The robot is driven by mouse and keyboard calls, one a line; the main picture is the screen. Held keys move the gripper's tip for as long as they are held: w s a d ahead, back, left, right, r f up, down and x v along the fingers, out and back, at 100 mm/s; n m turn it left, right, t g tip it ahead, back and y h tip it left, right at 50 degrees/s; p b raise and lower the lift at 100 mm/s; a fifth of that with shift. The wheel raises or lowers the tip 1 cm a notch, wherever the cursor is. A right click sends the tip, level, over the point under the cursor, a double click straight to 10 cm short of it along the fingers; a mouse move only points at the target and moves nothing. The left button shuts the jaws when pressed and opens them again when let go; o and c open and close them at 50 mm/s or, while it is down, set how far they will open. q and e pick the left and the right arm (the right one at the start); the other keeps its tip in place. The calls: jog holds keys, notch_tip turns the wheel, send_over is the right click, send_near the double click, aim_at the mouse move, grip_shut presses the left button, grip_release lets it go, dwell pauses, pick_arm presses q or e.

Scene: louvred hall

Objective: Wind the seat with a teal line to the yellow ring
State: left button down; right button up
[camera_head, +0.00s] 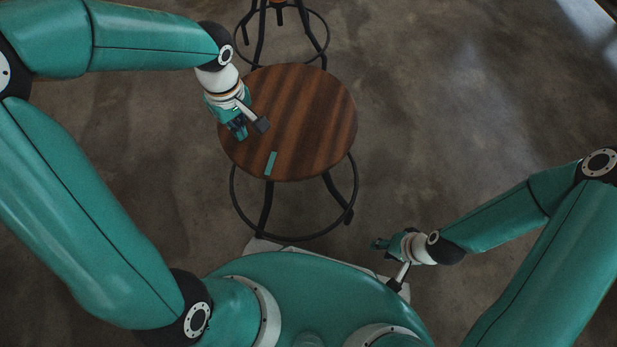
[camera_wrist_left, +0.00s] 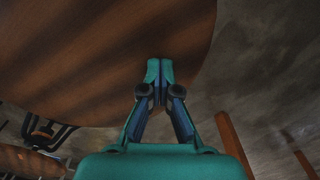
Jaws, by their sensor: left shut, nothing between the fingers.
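A stool with a round, dark-striped wooden seat (camera_head: 315,112) stands in front of me, on black legs with a ring-shaped footrest. A short teal line (camera_head: 271,163) lies on the seat near its front edge. No yellow ring shows in either view. My left gripper (camera_head: 239,131) is shut and empty at the seat's left edge; I cannot tell whether it touches. In the left wrist view its fingertips (camera_wrist_left: 160,70) meet in front of the seat (camera_wrist_left: 90,60); the teal line does not show there. My right gripper (camera_head: 377,245) is low, right of the stool; its fingers are too small to judge.
A second stool (camera_head: 285,8) stands close behind the first, cut off by the top edge. Brown wooden bars (camera_wrist_left: 233,143) show at the lower right of the left wrist view. The concrete floor (camera_head: 460,130) to the right of the stool is clear.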

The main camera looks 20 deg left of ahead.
pick_arm(q)
jog(key=shift+s+d+f, duration=0.1)
jog(key=shift+s+d, duration=0.7)
jog(key=shift+d, duration=0.1)
notch_tip(320, 180, up, 8)
jog(key=p, duration=0.6)
jog(key=shift+w, duration=0.15)
